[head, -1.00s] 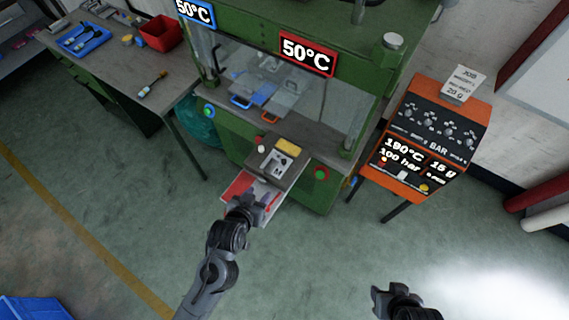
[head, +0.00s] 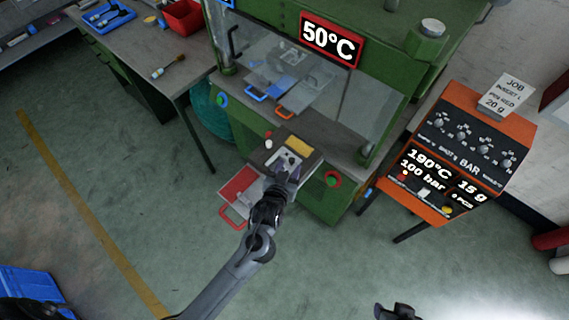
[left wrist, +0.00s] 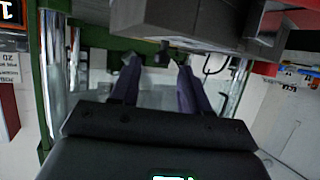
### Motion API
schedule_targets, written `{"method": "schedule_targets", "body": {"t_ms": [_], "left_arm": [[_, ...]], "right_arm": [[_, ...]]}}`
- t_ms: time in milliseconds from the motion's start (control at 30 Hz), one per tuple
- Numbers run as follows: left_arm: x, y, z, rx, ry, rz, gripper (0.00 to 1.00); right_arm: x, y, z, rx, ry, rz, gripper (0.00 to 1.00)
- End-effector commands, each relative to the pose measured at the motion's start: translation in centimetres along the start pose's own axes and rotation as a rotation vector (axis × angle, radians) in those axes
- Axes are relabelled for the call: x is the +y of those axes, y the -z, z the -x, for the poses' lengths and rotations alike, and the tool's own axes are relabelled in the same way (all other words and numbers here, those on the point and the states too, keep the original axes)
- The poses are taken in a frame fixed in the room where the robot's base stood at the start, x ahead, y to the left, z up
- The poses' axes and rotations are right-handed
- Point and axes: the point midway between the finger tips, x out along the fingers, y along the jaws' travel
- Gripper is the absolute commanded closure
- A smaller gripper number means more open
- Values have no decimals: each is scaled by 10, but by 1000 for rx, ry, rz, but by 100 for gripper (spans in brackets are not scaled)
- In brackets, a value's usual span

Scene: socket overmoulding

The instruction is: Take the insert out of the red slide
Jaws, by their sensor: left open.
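The red slide (head: 241,187), with a red loop handle (head: 233,219), lies pulled out at the front of the green press. My left gripper (head: 291,170) is open, up and right of the red part, over the front of a dark box with a light plate (head: 281,158). In the left wrist view my fingers (left wrist: 158,82) are spread, with a small dark round piece (left wrist: 162,54) beyond and between them; I cannot tell whether it is the insert. The insert is not clearly visible; my wrist hides part of the slide. My right gripper (head: 384,311) is at the bottom edge, its jaws unclear.
The green press (head: 300,205) has clear guards, with blue (head: 257,92) and orange (head: 284,112) handles inside. A yellow panel (head: 299,147) sits on the box. An orange control unit (head: 455,150) stands right. A bench (head: 170,45) is at left. The front floor is clear.

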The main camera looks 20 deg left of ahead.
Motion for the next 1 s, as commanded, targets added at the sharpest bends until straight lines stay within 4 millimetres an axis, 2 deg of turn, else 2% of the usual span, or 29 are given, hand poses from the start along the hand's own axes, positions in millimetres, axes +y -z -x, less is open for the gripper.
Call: {"method": "schedule_targets", "body": {"t_ms": [400, 733, 1000], "left_arm": [[-3, 4, -46, 1, 0, 0, 54], [-3, 4, -50, 0, 0, 1, 54], [-3, 4, -50, 0, 0, 1, 95]], "right_arm": [[3, -3, -6, -3, -9, 9, 57], [2, -3, -7, -3, -7, 6, 57], [1, -3, -7, -2, -3, 1, 57]]}}
